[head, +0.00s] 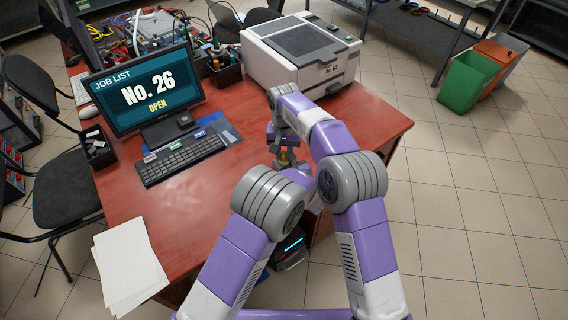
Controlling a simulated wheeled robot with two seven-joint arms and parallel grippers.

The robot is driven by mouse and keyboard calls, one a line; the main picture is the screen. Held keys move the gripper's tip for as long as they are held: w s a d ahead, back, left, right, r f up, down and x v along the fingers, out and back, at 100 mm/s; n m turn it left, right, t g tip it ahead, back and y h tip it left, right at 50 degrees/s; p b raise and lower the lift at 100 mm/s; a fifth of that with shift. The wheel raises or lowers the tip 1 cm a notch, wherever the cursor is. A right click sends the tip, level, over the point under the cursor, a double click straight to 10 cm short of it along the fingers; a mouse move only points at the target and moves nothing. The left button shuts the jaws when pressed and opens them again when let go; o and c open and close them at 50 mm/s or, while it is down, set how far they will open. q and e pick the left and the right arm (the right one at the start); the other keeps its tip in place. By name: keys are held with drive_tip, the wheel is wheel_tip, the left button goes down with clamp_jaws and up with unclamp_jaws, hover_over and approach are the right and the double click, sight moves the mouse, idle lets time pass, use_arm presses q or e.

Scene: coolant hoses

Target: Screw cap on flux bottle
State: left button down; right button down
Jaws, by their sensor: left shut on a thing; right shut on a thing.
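A small amber-yellow thing, which looks like the flux bottle (286,157), shows in the head view near the red desk's right part, between my two grippers. My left gripper (291,165) is low at it and shut on it, mostly hidden behind my own forearm. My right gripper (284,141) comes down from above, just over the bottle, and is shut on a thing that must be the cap. The cap itself is hidden by the gripper. I cannot tell whether cap and bottle touch.
White papers (130,265) lie at the front left. Desk front middle is clear.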

drive_tip(key=c, duration=0.9)
unclamp_jaws()
drive_tip(key=shift+c, duration=0.2)
drive_tip(key=shift+d, duration=0.1)
drive_tip(key=shift+r, duration=2.25)
drive_tip(key=shift+c, duration=0.4)
wheel_tip(320, 180, up, 2)
drive_tip(key=n, duration=0.4)
drive_tip(key=shift+n, duration=0.3)
drive_tip(key=n, duration=0.1)
drive_tip(key=r+n, duration=0.1)
drive_tip(key=n, duration=0.1)
drive_tip(key=shift+r+n, duration=0.25)
drive_tip(key=shift+n, duration=0.05)
